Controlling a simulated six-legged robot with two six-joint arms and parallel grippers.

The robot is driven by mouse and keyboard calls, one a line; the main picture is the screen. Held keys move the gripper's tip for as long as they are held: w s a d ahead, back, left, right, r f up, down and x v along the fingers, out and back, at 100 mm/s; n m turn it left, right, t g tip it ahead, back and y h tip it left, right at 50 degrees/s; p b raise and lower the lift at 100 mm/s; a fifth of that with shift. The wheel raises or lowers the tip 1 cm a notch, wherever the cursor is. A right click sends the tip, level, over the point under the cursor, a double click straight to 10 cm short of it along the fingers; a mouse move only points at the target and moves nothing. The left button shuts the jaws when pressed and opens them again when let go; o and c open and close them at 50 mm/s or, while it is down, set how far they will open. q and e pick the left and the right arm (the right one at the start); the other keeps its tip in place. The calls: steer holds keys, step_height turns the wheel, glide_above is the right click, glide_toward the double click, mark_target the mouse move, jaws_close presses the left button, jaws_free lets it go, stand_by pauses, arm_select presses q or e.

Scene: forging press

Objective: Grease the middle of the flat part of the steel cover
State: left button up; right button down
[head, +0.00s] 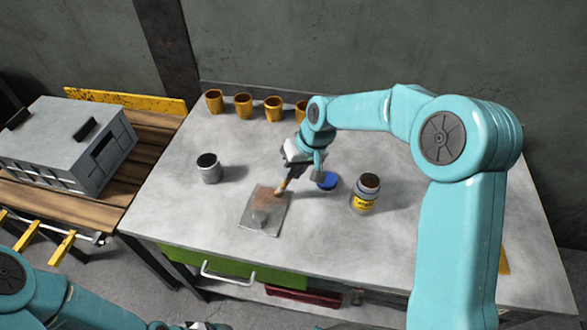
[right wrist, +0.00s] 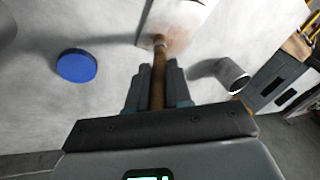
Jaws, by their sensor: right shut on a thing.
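The steel cover (head: 272,226) is a thin grey plate lying on the bench, with a small raised lump near its front and a brownish patch on its rear part. My right gripper (head: 289,174) is shut on a brush (head: 281,187) with a brown handle, held tilted. The brush tip is at the cover's rear right part, over the brownish patch; I cannot tell for sure if it touches. In the right wrist view the brush (right wrist: 158,85) points at the cover (right wrist: 184,14). The grease jar (head: 366,193), open with a yellow label, stands right of the cover.
A blue lid (head: 326,180) lies between cover and jar; it also shows in the right wrist view (right wrist: 76,66). A grey can (head: 209,169) stands left of the cover. Several yellow cups (head: 243,106) line the back. A grey metal box (head: 60,140) sits on the wooden bench at left.

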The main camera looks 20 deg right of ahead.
steer(key=shift+w+d, duration=0.25)
steer(key=shift+w, duration=0.05)
steer(key=shift+s+a, duration=0.3)
steer(key=shift+s, duration=0.1)
stand_by(1.0)
steer(key=shift+r+p, duration=0.8)
steer(key=shift+r, duration=0.75)
steer(key=shift+f, duration=0.1)
